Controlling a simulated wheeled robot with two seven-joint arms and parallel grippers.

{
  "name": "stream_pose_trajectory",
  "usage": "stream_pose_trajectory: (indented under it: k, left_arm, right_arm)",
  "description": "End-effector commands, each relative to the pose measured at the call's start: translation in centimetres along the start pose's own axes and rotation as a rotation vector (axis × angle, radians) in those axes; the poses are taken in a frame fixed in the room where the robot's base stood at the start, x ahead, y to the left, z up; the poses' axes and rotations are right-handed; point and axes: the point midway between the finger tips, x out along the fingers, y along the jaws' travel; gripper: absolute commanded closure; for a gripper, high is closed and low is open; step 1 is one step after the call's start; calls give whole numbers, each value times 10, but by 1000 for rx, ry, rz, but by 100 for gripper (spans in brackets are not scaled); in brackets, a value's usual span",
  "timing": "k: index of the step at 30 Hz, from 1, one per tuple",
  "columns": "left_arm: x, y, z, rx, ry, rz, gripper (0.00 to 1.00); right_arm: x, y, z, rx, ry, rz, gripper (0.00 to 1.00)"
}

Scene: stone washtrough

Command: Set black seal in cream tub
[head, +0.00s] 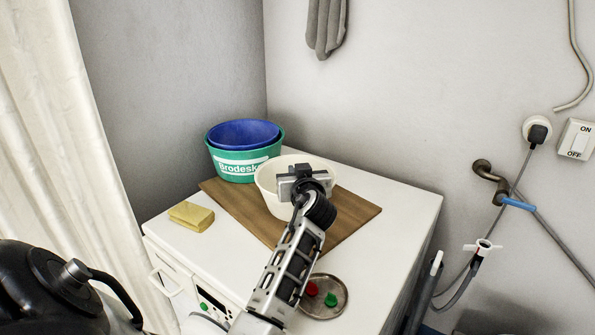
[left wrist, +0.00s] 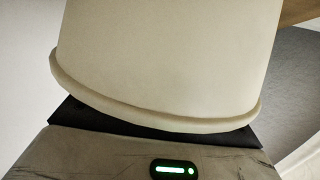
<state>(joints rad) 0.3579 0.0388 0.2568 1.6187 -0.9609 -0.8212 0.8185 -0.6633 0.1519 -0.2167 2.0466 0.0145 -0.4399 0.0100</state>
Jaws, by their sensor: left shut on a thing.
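The cream tub (head: 266,179) stands on a wooden board in the head view. In the left wrist view the tub (left wrist: 165,55) fills most of the picture, its rim just in front of my gripper's body. My left gripper (head: 303,180) is over the tub, its fingers pointing down into it. Its fingertips are hidden by the tub and the gripper's own body. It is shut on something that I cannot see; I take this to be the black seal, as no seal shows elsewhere. My right gripper is not in view.
A green tub (head: 231,168) with a blue bowl (head: 243,133) stands behind left of the cream tub. A yellow sponge (head: 191,216) lies left of the wooden board (head: 352,208). A round dish (head: 325,309) with a red and a green piece sits at the front.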

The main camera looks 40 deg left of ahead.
Motion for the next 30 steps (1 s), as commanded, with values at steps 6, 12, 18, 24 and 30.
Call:
stream_pose_trajectory:
  k: [6,12,18,24,30]
  left_arm:
    - [0,0,0,1,0,0,100]
    - [0,0,0,1,0,0,62]
    - [0,0,0,0,0,0,62]
    - [0,0,0,0,0,0,62]
    - [-1,0,-5,0,0,0,62]
  right_arm:
    - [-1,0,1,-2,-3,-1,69]
    - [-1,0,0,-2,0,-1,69]
    - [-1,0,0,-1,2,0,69]
    - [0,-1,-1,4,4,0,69]
    - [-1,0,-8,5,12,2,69]
